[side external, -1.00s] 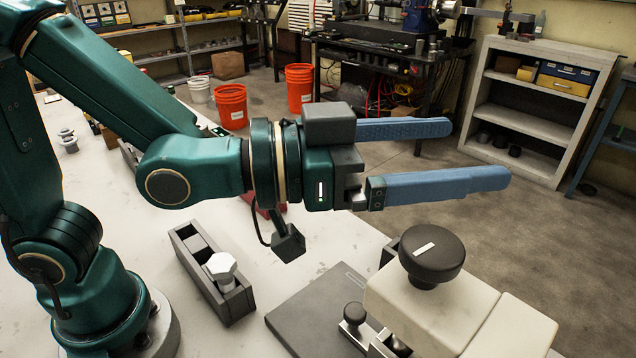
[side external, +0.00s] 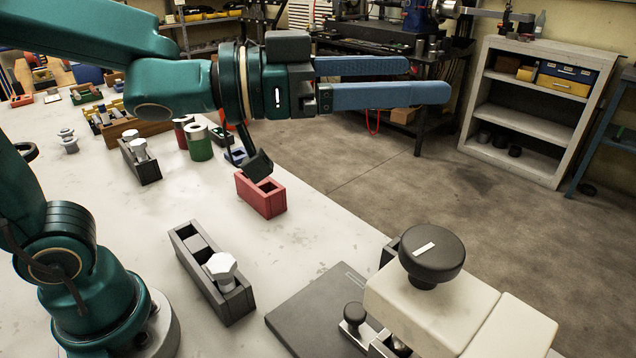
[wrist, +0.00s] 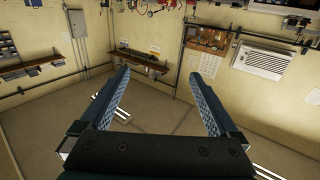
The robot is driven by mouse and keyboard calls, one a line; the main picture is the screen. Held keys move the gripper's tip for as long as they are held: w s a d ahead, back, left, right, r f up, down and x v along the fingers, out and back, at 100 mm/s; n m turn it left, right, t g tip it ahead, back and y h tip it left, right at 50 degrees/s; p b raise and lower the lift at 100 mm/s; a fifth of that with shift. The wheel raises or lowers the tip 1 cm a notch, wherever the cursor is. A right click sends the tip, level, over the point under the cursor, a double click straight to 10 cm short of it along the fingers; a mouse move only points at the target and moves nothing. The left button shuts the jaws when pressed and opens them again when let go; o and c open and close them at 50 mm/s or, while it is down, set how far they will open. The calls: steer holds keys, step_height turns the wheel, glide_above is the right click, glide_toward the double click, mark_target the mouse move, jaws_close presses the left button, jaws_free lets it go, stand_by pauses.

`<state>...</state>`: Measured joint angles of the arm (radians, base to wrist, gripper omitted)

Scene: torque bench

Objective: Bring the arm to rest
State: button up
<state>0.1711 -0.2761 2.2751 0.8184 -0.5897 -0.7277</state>
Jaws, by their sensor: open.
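My gripper (side external: 428,79) is held level, high above the bench, with its two long blue fingers pointing right, out past the bench edge. The fingers are apart with nothing between them. In the wrist view my gripper (wrist: 165,88) also shows open and empty, facing the room's walls and floor. The white bench top (side external: 185,195) lies below the arm. No object touches the gripper.
A dark holder (side external: 208,275) with a white hex knob, a red block (side external: 261,195) and a pale fixture with a black knob (side external: 432,254) stand on the bench. Green and red cylinders are behind. A grey shelf (side external: 535,110) stands across open floor.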

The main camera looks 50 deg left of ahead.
steer(key=s+a+f+n+y, duration=0.2)
steer(key=a+f+n+y, duration=0.2)
steer(key=a+n+y, duration=0.55)
steer(key=s+a+f+m+g, duration=0.1)
steer(key=s+f+g, duration=0.2)
steer(key=s+f, duration=0.1)
steer(key=s+a+f+g, duration=0.1)
steer(key=s+f+g, duration=0.2)
steer(key=s+f, duration=0.1)
steer(key=s+a+f+m+g, duration=0.1)
steer(key=s+f+g, duration=0.2)
steer(key=s, duration=0.1)
steer(key=shift+s+a+f+m+y, duration=0.15)
steer(key=shift+s+f+m+y, duration=0.1)
steer(key=shift+s+f+m, duration=0.15)
